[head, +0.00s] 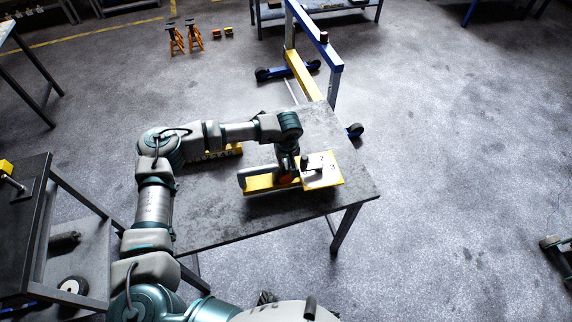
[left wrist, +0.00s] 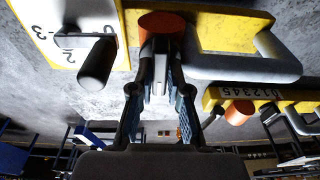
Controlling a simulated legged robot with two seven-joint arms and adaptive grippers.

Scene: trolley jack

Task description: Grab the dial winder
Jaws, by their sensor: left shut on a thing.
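The dial is a white numbered plate (head: 322,172) on a yellow block (head: 262,184) on the table. In the left wrist view, a winder with a dark round knob (left wrist: 97,64) on a grey crank sits on the dial plate (left wrist: 62,22). My left gripper (left wrist: 158,66) is beside this winder, apart from its knob. Its fingers are shut on a narrow grey piece (left wrist: 159,48) below an orange cylinder (left wrist: 161,22) on the block. The piece's far end is hidden. My right gripper is not in view.
A second yellow piece with a numbered scale (left wrist: 255,93) and an orange knob (left wrist: 239,113) lies behind my left arm. The table (head: 215,215) is clear at its front left. A blue and yellow hoist frame (head: 305,70) stands behind; a dark trolley (head: 30,215) stands left.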

